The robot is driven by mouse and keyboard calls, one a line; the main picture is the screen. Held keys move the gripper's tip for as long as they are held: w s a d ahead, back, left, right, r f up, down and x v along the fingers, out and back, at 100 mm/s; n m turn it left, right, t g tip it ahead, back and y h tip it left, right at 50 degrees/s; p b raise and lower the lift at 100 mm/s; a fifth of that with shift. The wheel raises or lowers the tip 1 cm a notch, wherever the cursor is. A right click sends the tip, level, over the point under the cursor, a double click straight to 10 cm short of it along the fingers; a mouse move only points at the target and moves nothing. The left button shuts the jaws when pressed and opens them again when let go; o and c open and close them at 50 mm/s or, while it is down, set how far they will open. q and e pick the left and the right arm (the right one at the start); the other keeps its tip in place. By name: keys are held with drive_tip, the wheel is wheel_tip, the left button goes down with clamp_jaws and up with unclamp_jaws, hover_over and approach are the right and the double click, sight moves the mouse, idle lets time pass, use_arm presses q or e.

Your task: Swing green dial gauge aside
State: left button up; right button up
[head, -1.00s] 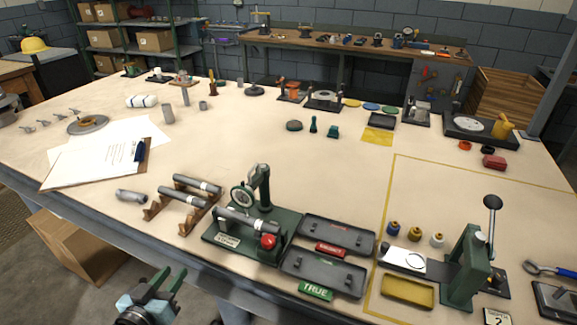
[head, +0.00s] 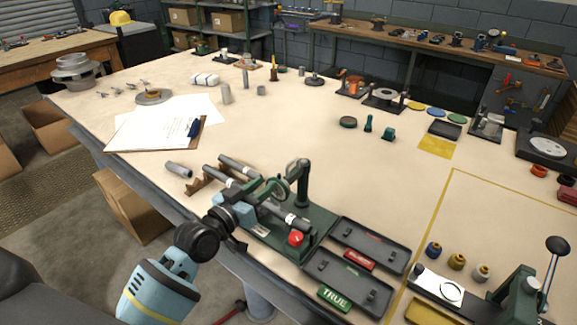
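The green dial gauge (head: 278,191) hangs on its green post (head: 301,183) over the green base of a test stand (head: 318,222). A grey shaft (head: 293,218) lies across that stand near a red knob (head: 295,239). My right gripper is not in view.
Grey shafts rest on a brown wooden rack (head: 205,184) to the left of the stand. Two dark trays (head: 369,245) with a red and a green label lie to its right. A lever press (head: 520,297) stands at the lower right.

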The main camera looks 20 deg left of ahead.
sight(293, 178)
use_arm(q)
drive_tip(key=x, duration=1)
drive_tip(key=shift+w, duration=0.1)
clamp_jaws()
